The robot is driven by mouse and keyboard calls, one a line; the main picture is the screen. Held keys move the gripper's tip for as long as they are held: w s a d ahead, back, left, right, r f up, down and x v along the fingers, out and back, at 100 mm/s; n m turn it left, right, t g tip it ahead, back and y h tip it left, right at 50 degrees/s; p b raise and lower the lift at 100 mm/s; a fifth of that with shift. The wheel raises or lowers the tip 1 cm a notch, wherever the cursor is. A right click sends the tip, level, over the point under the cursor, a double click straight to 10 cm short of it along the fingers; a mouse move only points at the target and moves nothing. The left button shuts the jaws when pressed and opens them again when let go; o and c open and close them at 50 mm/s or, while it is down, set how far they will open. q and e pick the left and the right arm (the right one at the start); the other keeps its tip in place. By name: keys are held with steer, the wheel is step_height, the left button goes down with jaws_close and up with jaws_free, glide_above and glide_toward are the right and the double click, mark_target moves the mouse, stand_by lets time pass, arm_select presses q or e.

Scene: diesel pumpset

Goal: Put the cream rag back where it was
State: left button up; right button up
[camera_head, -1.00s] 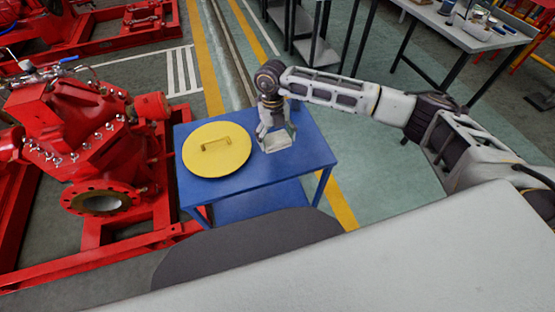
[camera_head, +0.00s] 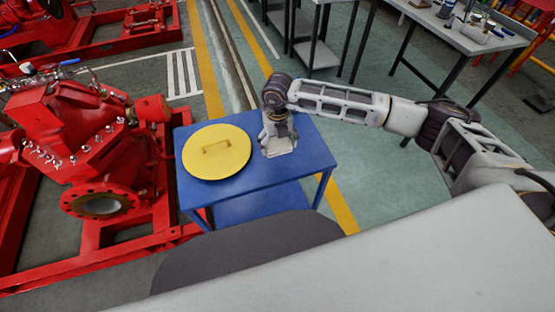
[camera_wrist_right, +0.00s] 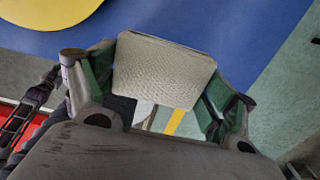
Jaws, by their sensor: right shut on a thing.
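The cream rag (camera_head: 280,146) is a small folded pad at my right gripper (camera_head: 277,143), over the blue trolley (camera_head: 255,178). In the right wrist view the cream rag (camera_wrist_right: 163,72), with a woven texture, lies between the two fingers of my right gripper (camera_wrist_right: 160,85), which is shut on it. In the head view the rag looks very close to the trolley top; I cannot tell whether it touches. My left gripper is not in view.
A round yellow lid (camera_head: 216,152) with a handle lies on the trolley, left of the rag. A red pump (camera_head: 80,140) stands left of the trolley. A grey workbench (camera_head: 462,28) with small items is at the back right. The trolley's right part is clear.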

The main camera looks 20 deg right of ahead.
mark_target(278, 144)
steer(key=shift+f, duration=2.5)
steer(key=shift+f, duration=0.15)
steer(key=shift+f, duration=1.75)
steer(key=o, duration=0.8)
steer(key=shift+r, duration=6)
